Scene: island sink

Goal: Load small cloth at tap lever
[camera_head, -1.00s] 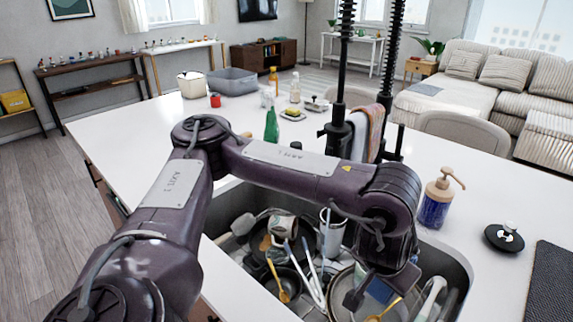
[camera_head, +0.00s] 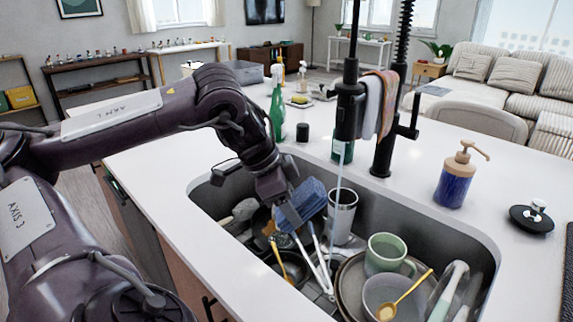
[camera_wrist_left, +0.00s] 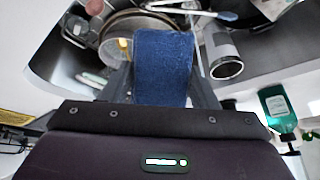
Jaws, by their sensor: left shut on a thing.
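My left gripper (camera_head: 273,190) is shut on a small blue cloth (camera_head: 306,202) and holds it over the left part of the sink. In the left wrist view the cloth (camera_wrist_left: 163,65) hangs between the fingers. The black tap (camera_head: 346,115) stands behind the sink, right of the gripper and apart from it. Its side lever (camera_head: 408,122) sticks out to the right. A pale and orange towel (camera_head: 385,95) hangs on the tap. A thin pale stream (camera_head: 337,185) drops from the spout beside the cloth. My right gripper is not in view.
The sink (camera_head: 460,233) holds plates, a green mug (camera_head: 388,254), a grey tumbler (camera_head: 342,215), a bowl and utensils. A green bottle (camera_head: 277,112) stands behind it, a blue soap pump (camera_head: 455,180) to its right. Counter at the left front is clear.

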